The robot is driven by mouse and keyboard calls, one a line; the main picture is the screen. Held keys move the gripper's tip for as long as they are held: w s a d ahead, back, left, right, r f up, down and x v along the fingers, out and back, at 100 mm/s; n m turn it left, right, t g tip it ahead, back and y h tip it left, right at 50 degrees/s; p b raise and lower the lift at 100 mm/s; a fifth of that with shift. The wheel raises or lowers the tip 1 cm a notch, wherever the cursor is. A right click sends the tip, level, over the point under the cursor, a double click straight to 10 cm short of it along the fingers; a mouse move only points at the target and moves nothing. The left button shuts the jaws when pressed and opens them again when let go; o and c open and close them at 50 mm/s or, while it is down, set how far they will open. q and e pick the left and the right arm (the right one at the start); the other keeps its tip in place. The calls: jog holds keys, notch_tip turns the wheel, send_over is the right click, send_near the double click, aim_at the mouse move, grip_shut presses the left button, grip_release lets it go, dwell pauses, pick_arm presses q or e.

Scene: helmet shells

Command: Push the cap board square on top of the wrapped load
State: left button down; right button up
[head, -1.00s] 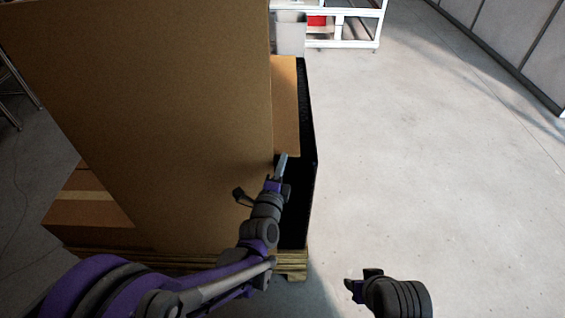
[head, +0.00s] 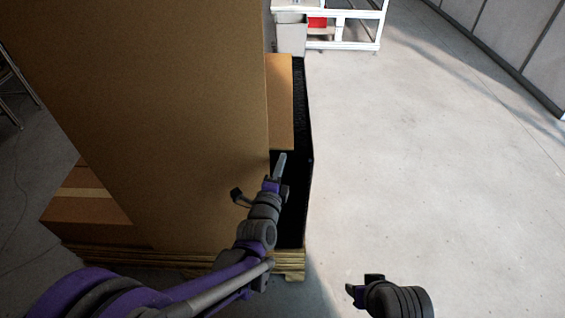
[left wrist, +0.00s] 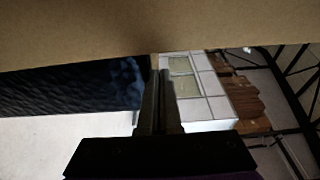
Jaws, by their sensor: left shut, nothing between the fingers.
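The cap board (head: 150,110) is a large plain brown sheet that fills the left of the head view and hides most of the load. In the left wrist view the board (left wrist: 150,30) spans the top. The wrapped load stands on a wooden pallet; its black wrap (head: 297,195) shows along the right side. My left gripper (head: 280,165) is shut and empty, just right of the board's right edge, in front of the black wrap. In the left wrist view its fingers (left wrist: 156,95) reach up to the board's lower edge; I cannot tell if they touch. My right gripper (head: 362,284) is low, away from the load.
A brown carton face (head: 280,100) shows right of the board, and a taped carton (head: 85,205) at lower left. The pallet (head: 290,262) edge sticks out below. A white rack (head: 345,30) and grey bin (head: 291,35) stand behind. The floor on the right is clear.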

pick_arm(q)
jog(key=v, duration=1)
jog(key=shift+s+b, duration=0.2)
jog(key=shift+b, duration=0.25)
